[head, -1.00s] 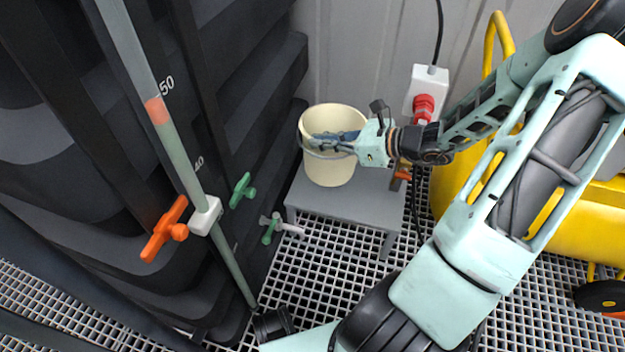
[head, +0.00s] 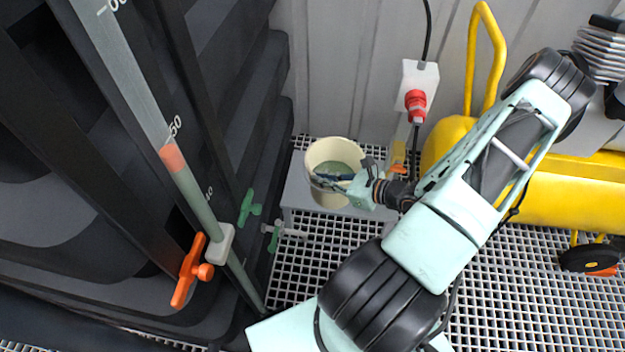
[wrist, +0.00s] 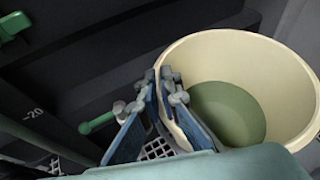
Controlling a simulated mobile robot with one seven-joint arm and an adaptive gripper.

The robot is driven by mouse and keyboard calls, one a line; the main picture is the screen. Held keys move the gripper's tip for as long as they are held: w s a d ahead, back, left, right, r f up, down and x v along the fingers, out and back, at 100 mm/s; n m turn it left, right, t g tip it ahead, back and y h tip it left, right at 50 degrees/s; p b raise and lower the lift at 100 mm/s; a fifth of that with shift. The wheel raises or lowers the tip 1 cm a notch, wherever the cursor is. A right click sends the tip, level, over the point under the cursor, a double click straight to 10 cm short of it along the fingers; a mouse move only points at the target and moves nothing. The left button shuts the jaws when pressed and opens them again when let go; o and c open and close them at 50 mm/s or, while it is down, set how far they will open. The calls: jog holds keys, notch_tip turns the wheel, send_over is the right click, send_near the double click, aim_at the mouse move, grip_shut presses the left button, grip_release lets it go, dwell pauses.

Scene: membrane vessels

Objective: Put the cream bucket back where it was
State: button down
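The cream bucket (head: 326,196) is upright at the small grey stand (head: 296,192), near its front edge; I cannot tell for sure whether its base touches the top. A greenish round area shows inside the bucket. My gripper (head: 335,180) reaches in from the right over the bucket. In the wrist view, the bucket (wrist: 290,60) fills the right side. The blue-padded fingers of my gripper (wrist: 163,95) straddle its wall at the rim, one inside and one outside, and close on it. The bucket's base is hidden there.
A dark ribbed tank (head: 235,130) with green valves (head: 249,207) and an orange-handled valve (head: 190,272) stands close on the left. A white socket box with a red plug (head: 415,100) is on the wall behind. A yellow machine (head: 560,200) stands right. Grating floor lies in front.

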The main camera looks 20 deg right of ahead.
jog(key=w+a+f+b, duration=0.1)
jog(key=w+f+b, duration=0.5)
jog(key=w+f, duration=0.6)
jog(key=shift+w+f, duration=0.3)
jog(key=shift+w, duration=0.6)
jog(key=c, duration=2.5)
grip_release()
jog(key=shift+s+a+f, duration=0.1)
jog(key=o, duration=0.3)
jog(key=shift+o, duration=0.2)
jog(key=p+v, duration=0.3)
jog(key=v, duration=0.9)
